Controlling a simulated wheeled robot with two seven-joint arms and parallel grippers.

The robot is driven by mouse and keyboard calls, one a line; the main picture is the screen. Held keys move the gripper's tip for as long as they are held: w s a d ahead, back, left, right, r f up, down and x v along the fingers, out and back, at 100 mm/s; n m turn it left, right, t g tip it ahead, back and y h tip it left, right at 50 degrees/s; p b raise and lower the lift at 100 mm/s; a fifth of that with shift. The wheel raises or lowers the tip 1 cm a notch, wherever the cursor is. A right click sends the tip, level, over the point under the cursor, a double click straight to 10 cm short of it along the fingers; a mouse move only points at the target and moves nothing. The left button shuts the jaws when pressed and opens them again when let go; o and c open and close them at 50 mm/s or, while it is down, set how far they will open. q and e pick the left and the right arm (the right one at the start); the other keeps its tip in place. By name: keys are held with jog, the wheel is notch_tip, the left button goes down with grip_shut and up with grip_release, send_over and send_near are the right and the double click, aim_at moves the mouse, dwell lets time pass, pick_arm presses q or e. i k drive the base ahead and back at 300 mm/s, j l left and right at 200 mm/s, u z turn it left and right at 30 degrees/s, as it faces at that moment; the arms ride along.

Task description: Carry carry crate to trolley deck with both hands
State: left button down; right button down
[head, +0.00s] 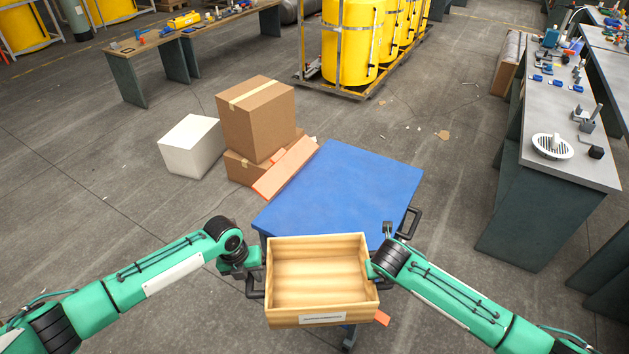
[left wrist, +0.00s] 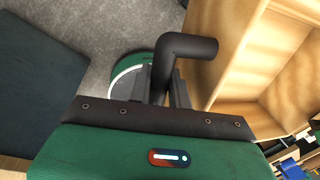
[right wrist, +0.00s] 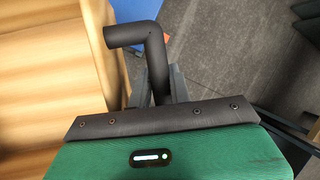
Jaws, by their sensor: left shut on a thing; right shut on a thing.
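The carry crate (head: 318,312) is an open, empty wooden box with a label on its near side and a dark handle at each end. It shows at the near edge of the blue trolley deck (head: 340,190), overlapping that edge in the head view; I cannot tell its height above the deck. My left gripper (head: 254,276) is shut on the crate's left handle (left wrist: 185,48). My right gripper (right wrist: 158,88) is shut on the right handle (right wrist: 135,34). The right fingertips are hidden by the arm in the head view. The crate looks about level.
Cardboard boxes (head: 256,118) and a white box (head: 191,146) stand left of the trolley. A dark trolley handle (head: 411,222) sticks out at its right. A workbench (head: 560,150) stands at the right, yellow tanks (head: 352,45) behind. The deck's visible top is bare.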

aim_at(352, 202)
jog(key=i+j+z, duration=0.2)
jog(key=i, duration=0.25)
jog(key=i+j+z, duration=0.9)
jog(key=j, duration=0.3)
